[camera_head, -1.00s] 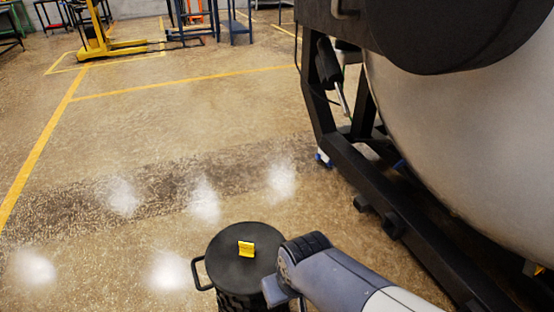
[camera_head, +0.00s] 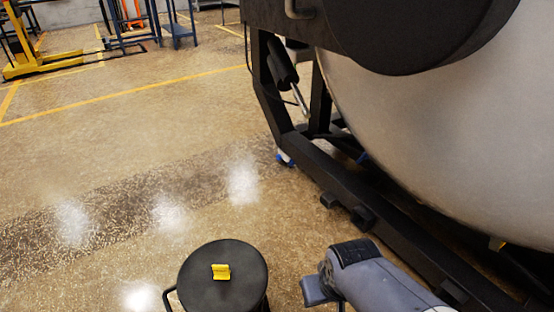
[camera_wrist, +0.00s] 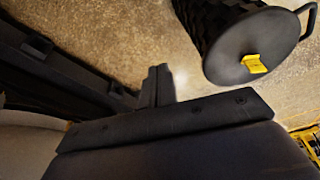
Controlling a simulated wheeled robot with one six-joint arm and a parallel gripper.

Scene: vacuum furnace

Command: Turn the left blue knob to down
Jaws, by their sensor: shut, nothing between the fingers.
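No blue knob shows clearly enough to name as the left one. Another small blue spot (camera_head: 363,157) shows behind the frame's lower beam. Both are too small to tell what they are. My gripper (camera_wrist: 157,85) shows in the wrist view with its two dark fingers together and nothing between them. It is apart from both blue spots. The gripper tips cannot be made out in the head view.
The large pale furnace vessel (camera_head: 430,140) and its black frame (camera_head: 330,175) fill the right. A black drum (camera_head: 205,290) with a yellow tag (camera_head: 221,271) stands close in front; it also shows in the wrist view (camera_wrist: 232,68). Open floor lies left. A yellow lift (camera_head: 45,62) stands far left.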

